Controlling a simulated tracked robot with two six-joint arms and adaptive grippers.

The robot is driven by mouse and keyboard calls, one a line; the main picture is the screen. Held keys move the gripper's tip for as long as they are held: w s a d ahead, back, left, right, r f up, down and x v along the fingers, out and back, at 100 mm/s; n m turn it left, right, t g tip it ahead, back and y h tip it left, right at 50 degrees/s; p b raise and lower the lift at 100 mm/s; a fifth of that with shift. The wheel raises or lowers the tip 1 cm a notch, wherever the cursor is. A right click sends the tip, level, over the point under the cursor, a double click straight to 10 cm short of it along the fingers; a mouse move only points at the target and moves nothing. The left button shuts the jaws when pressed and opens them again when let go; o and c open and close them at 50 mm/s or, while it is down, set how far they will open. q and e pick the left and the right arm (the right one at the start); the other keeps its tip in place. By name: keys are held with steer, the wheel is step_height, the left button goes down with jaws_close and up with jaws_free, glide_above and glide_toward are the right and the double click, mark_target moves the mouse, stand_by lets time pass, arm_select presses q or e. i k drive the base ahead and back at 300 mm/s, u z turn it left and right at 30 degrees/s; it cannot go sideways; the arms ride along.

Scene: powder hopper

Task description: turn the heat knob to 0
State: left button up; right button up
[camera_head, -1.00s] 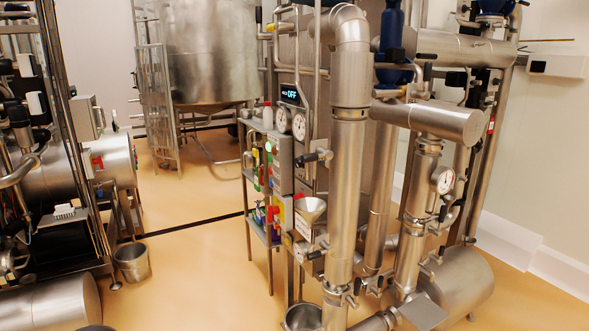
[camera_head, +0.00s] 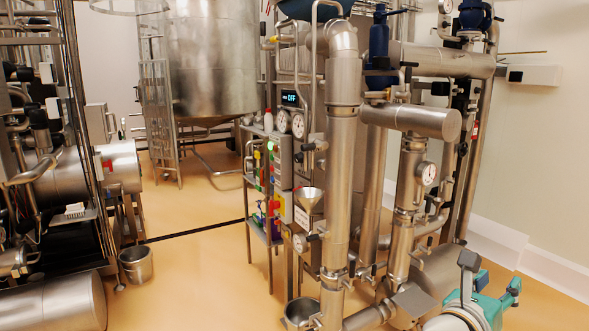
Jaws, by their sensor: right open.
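I cannot make out which control is the heat knob. A control panel (camera_head: 281,165) with small coloured buttons and a green light stands left of the thick steel pipe at the centre. A dark display (camera_head: 290,97) reading OFF is above it, with round dial gauges just below the display. My right gripper (camera_head: 491,273), with teal and dark grey parts, is at the bottom right, open and empty, well apart from the panel. My left gripper is not in view.
A steel funnel (camera_head: 309,199) sits beside the panel, and a steel pot (camera_head: 301,311) is below. Thick vertical pipes (camera_head: 340,180) stand between the panel and my right gripper. A bucket (camera_head: 136,263) stands on the open floor at left.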

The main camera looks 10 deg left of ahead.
mark_target(298, 157)
steer(key=k, duration=0.75)
steer(key=u, duration=0.7)
steer(key=i, duration=1.05)
steer(key=u, duration=1)
steer(key=i, duration=1.35)
steer(key=z, duration=0.45)
steer(key=i, duration=1.1)
steer(key=z, duration=1)
steer(key=i, duration=0.35)
steer(key=z, duration=0.3)
steer(key=k, duration=0.8)
steer(key=z, duration=0.2)
steer(key=i, duration=0.75)
